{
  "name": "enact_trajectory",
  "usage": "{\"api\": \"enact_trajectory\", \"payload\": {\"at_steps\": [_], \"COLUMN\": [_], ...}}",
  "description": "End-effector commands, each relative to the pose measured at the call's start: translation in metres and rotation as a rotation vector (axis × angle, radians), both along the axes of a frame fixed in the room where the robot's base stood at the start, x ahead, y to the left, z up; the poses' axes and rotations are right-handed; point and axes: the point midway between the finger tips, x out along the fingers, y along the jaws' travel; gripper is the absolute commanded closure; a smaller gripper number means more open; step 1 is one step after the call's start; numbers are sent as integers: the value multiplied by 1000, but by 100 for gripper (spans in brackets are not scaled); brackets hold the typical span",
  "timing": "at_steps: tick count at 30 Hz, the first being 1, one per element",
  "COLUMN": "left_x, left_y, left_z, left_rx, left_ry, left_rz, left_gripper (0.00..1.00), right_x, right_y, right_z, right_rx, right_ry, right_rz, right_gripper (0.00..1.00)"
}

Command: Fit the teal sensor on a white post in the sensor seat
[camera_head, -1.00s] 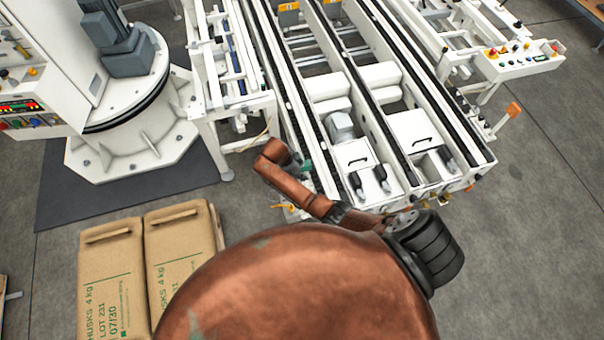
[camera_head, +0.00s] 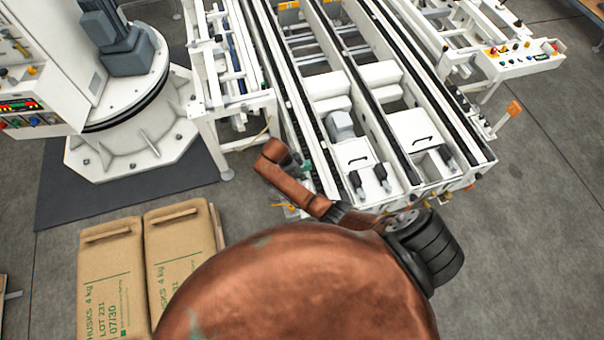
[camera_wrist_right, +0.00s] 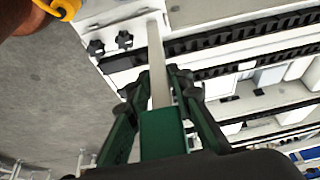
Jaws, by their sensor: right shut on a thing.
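In the right wrist view, my right gripper (camera_wrist_right: 160,85) has dark green fingers shut on the teal sensor on a white post. Its teal block (camera_wrist_right: 163,134) sits between the fingers near the palm. Its pale post (camera_wrist_right: 158,62) points away past the fingertips, toward a white machine frame. In the head view, my right gripper (camera_head: 305,167) is small and partly hidden behind my copper arm, by the conveyor's near left side. The held sensor cannot be made out clearly there. I cannot pick out the sensor seat in either view. My left gripper is not in view.
The white conveyor frame (camera_head: 437,190) with black chain rails lies just beyond my arm. Black knobs (camera_wrist_right: 124,39) are on the white frame close to the post's far end. Brown sacks (camera_head: 110,275) lie at lower left. Grey floor (camera_head: 540,230) is open at right.

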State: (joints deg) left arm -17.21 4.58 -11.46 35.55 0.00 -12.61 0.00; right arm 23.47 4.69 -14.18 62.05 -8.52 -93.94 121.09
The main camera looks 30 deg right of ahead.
Motion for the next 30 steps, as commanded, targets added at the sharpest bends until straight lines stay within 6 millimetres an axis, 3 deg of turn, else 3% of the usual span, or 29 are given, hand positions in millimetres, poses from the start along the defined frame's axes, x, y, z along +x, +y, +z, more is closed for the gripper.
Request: {"api": "enact_trajectory", "payload": {"at_steps": [23,24,30], "left_x": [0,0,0], "left_y": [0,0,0], "left_z": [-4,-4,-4], "left_rx": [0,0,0], "left_ry": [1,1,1], "left_rz": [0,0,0], "left_gripper": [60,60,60], "right_x": [1,0,0], "right_y": [0,0,0], "right_z": [-8,-8,-8], "right_rx": [1,1,0], "right_ry": [-1,-1,-1], "right_rz": [0,0,0], "right_gripper": [100,80,67]}}
